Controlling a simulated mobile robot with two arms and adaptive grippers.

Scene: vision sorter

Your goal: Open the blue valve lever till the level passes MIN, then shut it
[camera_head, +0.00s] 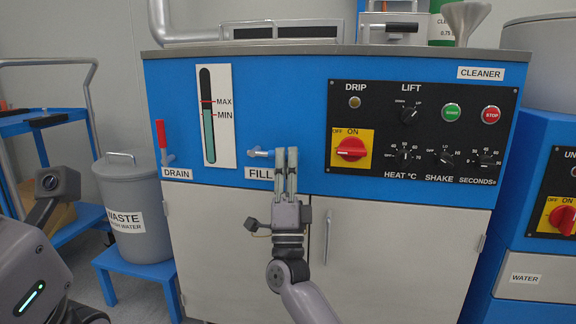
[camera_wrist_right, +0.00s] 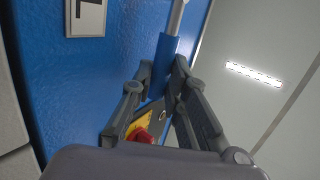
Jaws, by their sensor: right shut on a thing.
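The blue FILL valve lever (camera_head: 263,153) lies about level on the blue panel, above the FILL label (camera_head: 258,173). My right gripper (camera_head: 286,152) is shut on its handle end; in the right wrist view the blue grip (camera_wrist_right: 166,58) runs between the fingers (camera_wrist_right: 160,88). The level gauge (camera_head: 226,130) is left of the lever. Its teal column (camera_head: 209,140) appears to top out just above the MIN mark and below MAX. My left gripper's fingers are out of view; only part of my left arm shows at the lower left.
A red-handled DRAIN lever (camera_head: 161,135) stands upright left of the gauge. A control panel (camera_head: 420,180) with knobs and a red switch (camera_head: 350,149) is to the right. A grey waste bin (camera_head: 127,190) stands on a blue stand at the left.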

